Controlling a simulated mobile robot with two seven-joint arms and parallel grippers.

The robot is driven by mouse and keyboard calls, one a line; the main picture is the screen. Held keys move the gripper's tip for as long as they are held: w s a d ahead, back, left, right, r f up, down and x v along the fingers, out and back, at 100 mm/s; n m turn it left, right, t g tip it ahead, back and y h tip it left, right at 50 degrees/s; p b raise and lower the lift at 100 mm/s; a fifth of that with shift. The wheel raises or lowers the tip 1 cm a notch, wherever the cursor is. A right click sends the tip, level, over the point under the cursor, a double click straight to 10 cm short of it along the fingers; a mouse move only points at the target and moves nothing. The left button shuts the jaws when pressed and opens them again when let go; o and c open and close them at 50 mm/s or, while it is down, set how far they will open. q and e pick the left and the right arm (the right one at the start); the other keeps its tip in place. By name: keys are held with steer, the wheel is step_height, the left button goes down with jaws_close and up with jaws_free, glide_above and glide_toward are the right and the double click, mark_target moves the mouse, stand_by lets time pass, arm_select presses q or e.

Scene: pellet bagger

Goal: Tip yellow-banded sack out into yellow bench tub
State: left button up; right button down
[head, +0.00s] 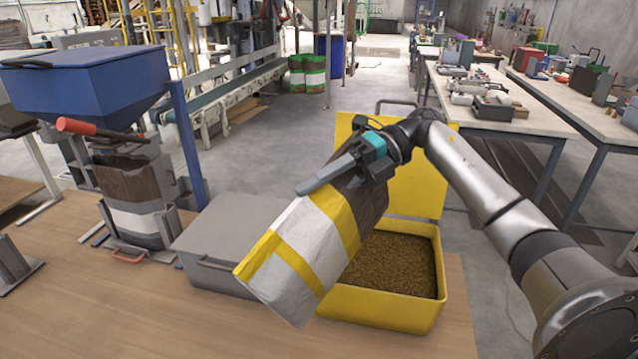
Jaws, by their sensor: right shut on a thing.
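The yellow-banded sack (310,246) is white with yellow bands and a brown part at its upper right. My right gripper (335,174) is shut on its upper edge and holds it tilted. Its white end points down to the left. The yellow bench tub (385,311) stands on the bench below and behind the sack, with its yellow lid (418,180) raised at the back. Brown pellets (398,262) lie in the tub. The sack hides the tub's left part, and I cannot see the sack's mouth clearly. My left gripper is not in view.
A grey lidded box (225,235) stands left of the tub. Further left, another brown and white sack (135,205) stands under a blue hopper (95,85) with a red-handled lever (95,130). The wooden bench's front (130,315) is clear.

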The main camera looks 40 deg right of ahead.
mark_target(278, 258)
steer(key=a+f+n+h, duration=0.1)
steer(key=a+h, duration=0.1)
steer(key=h, duration=0.1)
steer(key=s+a+f+h+p, duration=0.1)
steer(key=a+f+h, duration=0.1)
steer(key=a+h, duration=0.1)
steer(key=s+a+f+n+t+h, duration=0.1)
steer(key=a+h, duration=0.1)
steer(key=h, duration=0.1)
steer(key=shift+a+f+n+p, duration=0.2)
steer(key=shift+f+n+p, duration=0.1)
steer(key=shift+f+p, duration=0.1)
steer(key=shift+a+f+h, duration=0.2)
steer(key=shift+f+h, duration=0.25)
steer(key=shift+h, duration=0.05)
steer(key=shift+a+f+h, duration=0.2)
steer(key=shift+f+h, duration=0.25)
steer(key=shift+h, duration=0.05)
steer(key=shift+t, duration=0.3)
